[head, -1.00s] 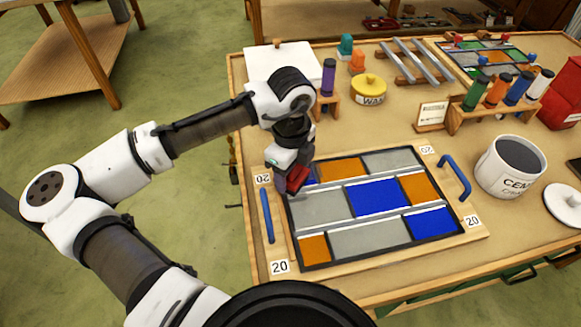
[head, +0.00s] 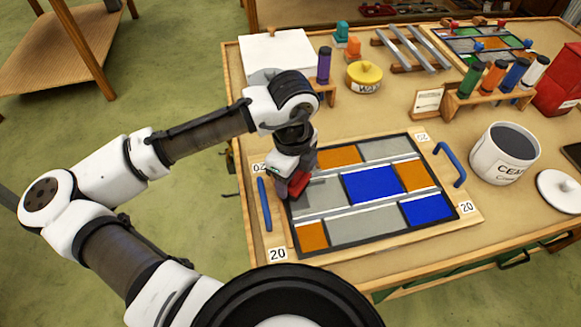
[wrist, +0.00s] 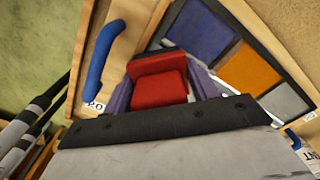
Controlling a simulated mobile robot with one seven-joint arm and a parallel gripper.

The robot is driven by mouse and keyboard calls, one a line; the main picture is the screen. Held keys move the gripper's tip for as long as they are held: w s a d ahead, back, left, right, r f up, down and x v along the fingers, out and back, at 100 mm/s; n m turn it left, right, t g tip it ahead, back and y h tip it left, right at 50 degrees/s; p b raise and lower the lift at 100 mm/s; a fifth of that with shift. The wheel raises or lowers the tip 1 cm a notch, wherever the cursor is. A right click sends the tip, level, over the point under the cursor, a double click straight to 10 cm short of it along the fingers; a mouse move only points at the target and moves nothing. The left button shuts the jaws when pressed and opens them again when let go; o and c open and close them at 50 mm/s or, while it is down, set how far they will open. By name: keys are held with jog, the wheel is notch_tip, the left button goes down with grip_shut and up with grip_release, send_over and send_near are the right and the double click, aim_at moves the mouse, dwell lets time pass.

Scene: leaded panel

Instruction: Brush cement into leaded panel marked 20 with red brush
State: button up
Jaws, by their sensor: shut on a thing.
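My gripper (head: 298,183) is shut on the red brush (head: 297,189), low over the panel's left part. The brush's red body also shows between the jaws in the wrist view (wrist: 160,88). Its bristles are hidden, so I cannot tell whether they touch the glass. The white cement pot (head: 490,168) stands open right of the panel, with grey inside.
A white lid (head: 558,192) lies right of the pot. A rack (head: 458,112) of coloured tubes, a yellow-lidded wax pot (head: 364,78) and a purple tube (head: 324,66) stand behind the panel. A second panel (head: 480,48) lies at the back right.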

aim_at(314, 214)
jog(key=shift+s+d, duration=0.15)
jog(key=shift+s, duration=0.6)
jog(key=shift+s, duration=0.1)
jog(key=shift+s+d, duration=0.2)
jog(key=shift+s, duration=0.5)
jog(key=shift+s+d, duration=0.15)
jog(key=shift+s, duration=0.55)
jog(key=shift+s+d+p, duration=0.45)
jog(key=shift+s+d, duration=0.4)
jog(key=shift+d, duration=0.2)
jog(key=shift+w+f+b, duration=0.1)
jog(key=shift+f+b, duration=0.15)
jog(key=shift+b, duration=0.4)
jog(key=shift+d+b, duration=0.15)
jog(key=shift+b, duration=0.5)
jog(key=d+b, duration=0.1)
jog(key=b, duration=0.3)
jog(key=shift+s, duration=0.3)
